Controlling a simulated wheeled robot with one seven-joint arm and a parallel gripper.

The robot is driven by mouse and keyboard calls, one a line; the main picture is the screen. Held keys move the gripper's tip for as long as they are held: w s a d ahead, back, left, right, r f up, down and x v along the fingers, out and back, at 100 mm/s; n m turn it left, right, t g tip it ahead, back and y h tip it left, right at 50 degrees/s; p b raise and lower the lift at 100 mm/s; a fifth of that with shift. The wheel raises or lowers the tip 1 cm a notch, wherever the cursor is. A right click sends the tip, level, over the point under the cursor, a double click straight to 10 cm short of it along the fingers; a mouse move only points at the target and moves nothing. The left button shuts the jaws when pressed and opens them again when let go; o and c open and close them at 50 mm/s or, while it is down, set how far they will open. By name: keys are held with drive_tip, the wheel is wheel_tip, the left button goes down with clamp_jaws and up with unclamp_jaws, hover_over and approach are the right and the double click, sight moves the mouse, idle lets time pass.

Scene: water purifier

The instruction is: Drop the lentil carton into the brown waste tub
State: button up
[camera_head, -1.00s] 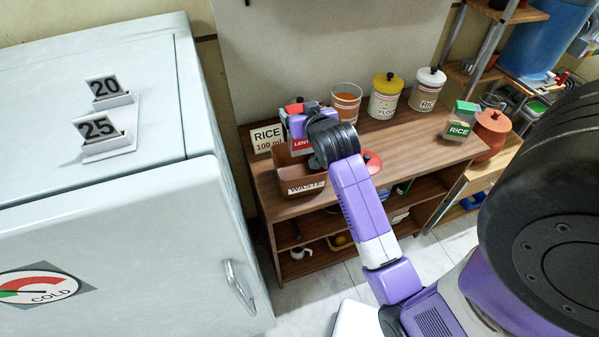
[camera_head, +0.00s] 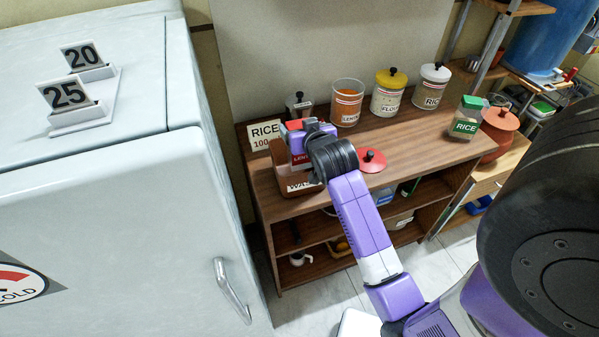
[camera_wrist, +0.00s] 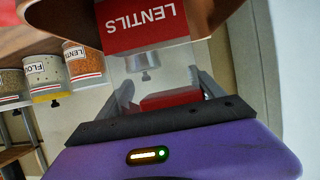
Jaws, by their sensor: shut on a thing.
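The lentil carton (camera_head: 301,159), with a red LENTILS label, is held over the mouth of the brown waste tub (camera_head: 285,184), its lower part between the tub walls. In the wrist view the carton (camera_wrist: 147,28) is upside down in the picture, with the brown tub wall (camera_wrist: 62,17) curving on both sides. My gripper (camera_head: 306,134) is shut on the carton's red-topped end; its fingers (camera_wrist: 165,90) show on either side. Whether the carton touches the tub floor is hidden.
A RICE 100 ml sign (camera_head: 264,134) stands behind the tub, with a small black-knobbed jar (camera_head: 298,105) nearby. A red lid (camera_head: 371,161) lies to the right. The lentil jar (camera_head: 347,100), flour jar (camera_head: 388,93) and rice jar (camera_head: 431,87) line the back.

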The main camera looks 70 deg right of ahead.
drive_tip(key=o, duration=1.6)
drive_tip(key=shift+s, duration=0.1)
drive_tip(key=b+v, duration=0.1)
drive_tip(key=v, duration=0.6)
drive_tip(key=shift+s+a+r, duration=0.15)
drive_tip(key=shift+s+a, duration=0.05)
drive_tip(key=shift+a, duration=0.05)
